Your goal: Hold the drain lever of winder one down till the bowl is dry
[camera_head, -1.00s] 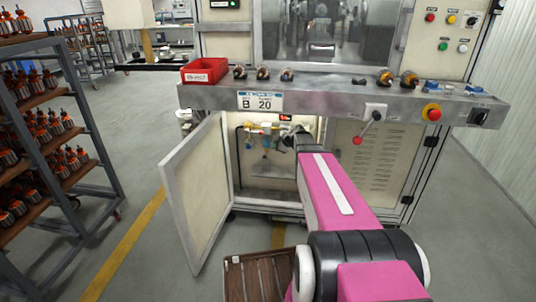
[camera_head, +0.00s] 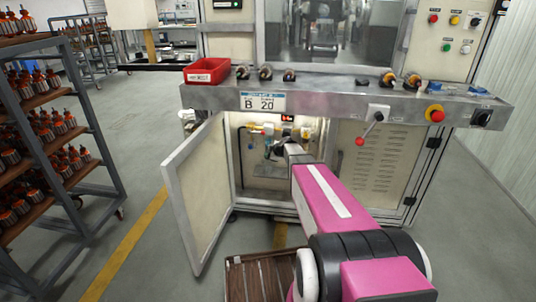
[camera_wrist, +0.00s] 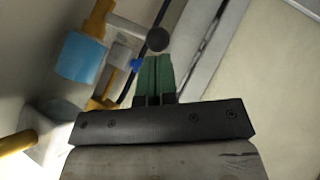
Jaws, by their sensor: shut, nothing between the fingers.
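In the wrist view a dark round knob (camera_wrist: 157,39) sits at the end of a pale rod, which looks like the drain lever. My gripper (camera_wrist: 155,58) has green fingers shut together with nothing between them. Their tips are right by the knob; I cannot tell whether they touch it. A blue fitting (camera_wrist: 80,57) and yellow pipes are to the left, with a greyish rounded part below that may be the bowl. Any water in it cannot be made out. In the head view my arm reaches into the open cabinet of the winder (camera_head: 262,103) and hides the lever.
The cabinet door (camera_head: 197,190) stands open to the left. A small red display (camera_head: 287,118) glows inside. A red-knobbed lever (camera_head: 360,141) hangs outside, right of the opening. A red bin (camera_head: 207,72) stands on the ledge. A rack (camera_head: 60,150) stands left.

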